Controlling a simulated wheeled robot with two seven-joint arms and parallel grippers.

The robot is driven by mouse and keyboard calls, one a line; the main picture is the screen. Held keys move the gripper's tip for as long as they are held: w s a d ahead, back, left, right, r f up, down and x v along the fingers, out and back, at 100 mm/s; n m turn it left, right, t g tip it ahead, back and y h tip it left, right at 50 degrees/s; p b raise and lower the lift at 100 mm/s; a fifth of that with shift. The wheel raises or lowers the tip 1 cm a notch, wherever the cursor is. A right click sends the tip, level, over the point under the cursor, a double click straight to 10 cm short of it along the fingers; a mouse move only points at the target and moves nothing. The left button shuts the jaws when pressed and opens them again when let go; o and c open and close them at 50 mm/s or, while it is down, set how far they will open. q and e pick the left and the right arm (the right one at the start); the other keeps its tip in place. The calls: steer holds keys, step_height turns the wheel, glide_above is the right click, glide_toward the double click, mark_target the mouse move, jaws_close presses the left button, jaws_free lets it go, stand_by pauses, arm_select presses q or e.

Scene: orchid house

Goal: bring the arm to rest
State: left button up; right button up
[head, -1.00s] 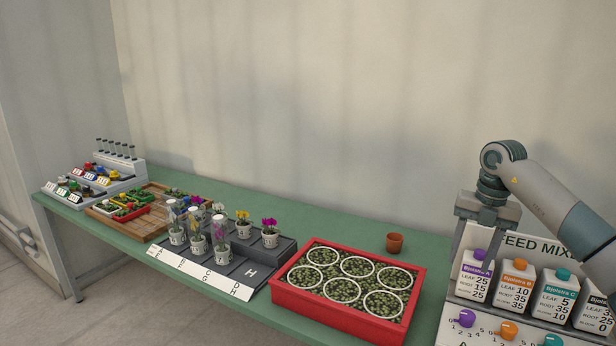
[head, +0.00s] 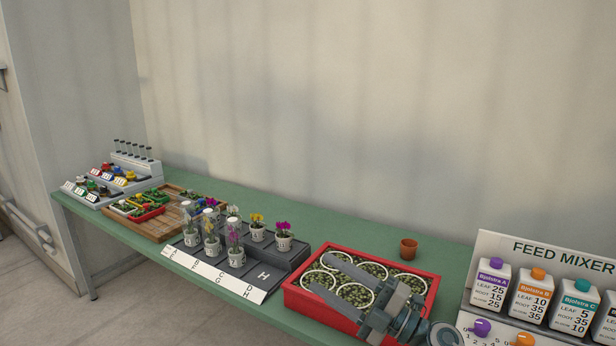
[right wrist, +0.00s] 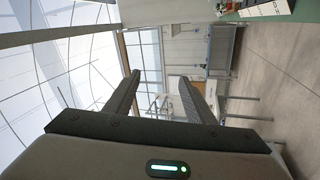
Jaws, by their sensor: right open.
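My right gripper (head: 332,281) is in the lower right of the head view, in front of and over the red tray (head: 432,290) of round white-rimmed pots. Its two fingers stand apart and point left, with nothing between them. In the right wrist view the fingers (right wrist: 158,95) are also spread and empty, facing the room with its glazed wall and floor. My left gripper is in neither view.
A green bench (head: 350,229) runs along the wall. Bench between pot and stand is clear.

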steer(key=s+d+f+m+t+h, duration=0.1)
steer(key=d+f+m+t+h, duration=0.5)
steer(key=d+m+t+h, duration=0.65)
steer(key=s+d+f+m+g+h, duration=0.3)
steer(key=s+f+m+g, duration=0.15)
steer(key=f, duration=0.25)
steer(key=s+d+f+m+g+h, duration=0.2)
steer(key=s+f+m+g+h, duration=0.3)
steer(key=f, duration=0.3)
steer(key=s+f+m+g+y, duration=0.15)
steer(key=s+f+g, duration=0.5)
steer(key=s, duration=0.85)
steer(key=s+f+m+g+y, duration=0.15)
steer(key=s+f+g, duration=0.25)
steer(key=s+f, duration=0.8)
step_height(320, 180, down, 21)
steer(key=w+a+t, duration=0.1)
steer(key=w+a, duration=0.1)
steer(key=s+f, duration=0.4)
steer(key=f, duration=0.4)
steer(key=s+f, duration=0.4)
steer(key=f, duration=0.3)
steer(key=shift+s+a+f+t, duration=0.25)
steer(key=shift+s+f+t, duration=0.15)
steer(key=shift+t, duration=0.05)
